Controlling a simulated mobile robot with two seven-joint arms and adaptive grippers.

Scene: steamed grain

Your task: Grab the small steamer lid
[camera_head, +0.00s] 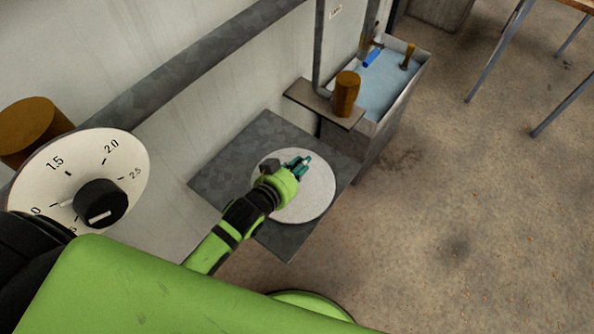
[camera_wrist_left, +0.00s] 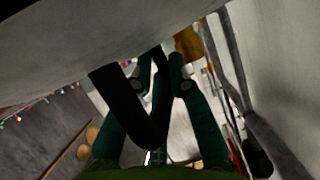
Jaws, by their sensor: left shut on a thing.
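The small steamer lid (camera_head: 315,197) is a round, pale grey disc over a grey square metal plate (camera_head: 225,180) in the head view. My left gripper (camera_head: 300,165), with teal fingers, is over the lid, and the arm hides part of it. In the left wrist view the lid's pale underside or face (camera_wrist_left: 60,50) fills the upper left. A dark, bent handle (camera_wrist_left: 125,100) runs between the fingers of the left gripper (camera_wrist_left: 162,80), which is shut on it. I cannot tell whether the lid touches the plate. My right gripper is not in view.
A large dial (camera_head: 85,180) with a black knob is at the left. Beyond the plate, a small shelf (camera_head: 310,98) holds a brown wooden cylinder (camera_head: 345,92). A basin (camera_head: 415,85) with blue water stands behind it.

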